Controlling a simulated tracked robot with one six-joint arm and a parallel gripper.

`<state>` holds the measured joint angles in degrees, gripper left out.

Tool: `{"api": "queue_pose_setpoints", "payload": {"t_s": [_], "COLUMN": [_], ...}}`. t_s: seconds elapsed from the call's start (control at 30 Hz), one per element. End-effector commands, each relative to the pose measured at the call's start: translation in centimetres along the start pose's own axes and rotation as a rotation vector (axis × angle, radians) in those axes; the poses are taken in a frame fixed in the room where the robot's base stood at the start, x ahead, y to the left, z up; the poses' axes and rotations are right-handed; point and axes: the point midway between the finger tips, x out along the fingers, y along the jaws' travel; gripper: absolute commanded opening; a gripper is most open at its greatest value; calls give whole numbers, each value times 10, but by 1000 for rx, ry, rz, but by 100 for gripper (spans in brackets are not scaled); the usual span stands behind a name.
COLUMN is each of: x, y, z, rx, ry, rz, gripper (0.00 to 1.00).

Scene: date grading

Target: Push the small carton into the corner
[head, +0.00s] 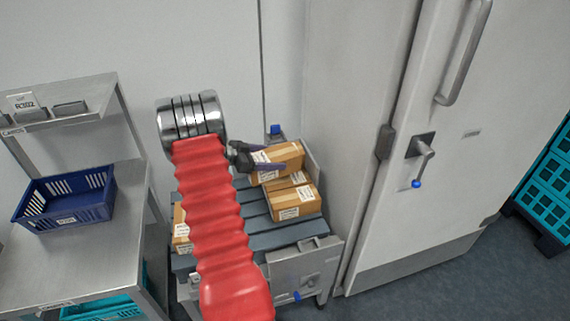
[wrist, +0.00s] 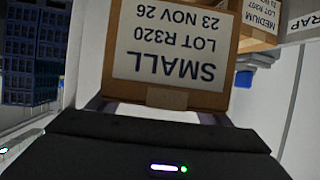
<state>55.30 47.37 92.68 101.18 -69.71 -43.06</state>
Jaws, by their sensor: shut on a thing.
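The small carton (wrist: 175,50) is brown with a white label reading SMALL, upside down in the wrist view. My gripper (wrist: 165,108) is shut on it, one finger at each side. In the head view my gripper (head: 268,160) reaches from the left to the carton (head: 286,156), at the back right of the slatted grey bench (head: 256,226). A raised metal edge (head: 311,160) runs along the bench's right side by the carton. The corner itself is largely hidden, and I cannot tell whether the carton touches it.
Another carton (head: 294,204) sits in front, with one more partly hidden between them. A carton (head: 181,228) shows left of my red-sleeved arm. A carton labelled MEDIUM (wrist: 262,18) is close by in the wrist view. A tall door (head: 405,190) stands right of the bench.

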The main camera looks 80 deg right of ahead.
Motion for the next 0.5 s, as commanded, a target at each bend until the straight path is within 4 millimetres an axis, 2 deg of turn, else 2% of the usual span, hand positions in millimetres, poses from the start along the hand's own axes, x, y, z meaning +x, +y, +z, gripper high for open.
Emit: {"api": "queue_pose_setpoints", "payload": {"t_s": [0.03, 0.1, 0.2, 0.5], "x": [13, 25, 36, 40], "y": [9, 20, 29, 33], "z": [0, 3, 4, 5], "rx": [19, 38, 57, 65], "ry": [1, 1, 2, 1], "rz": [43, 90, 133, 149], "gripper": [23, 23, 23, 23]}}
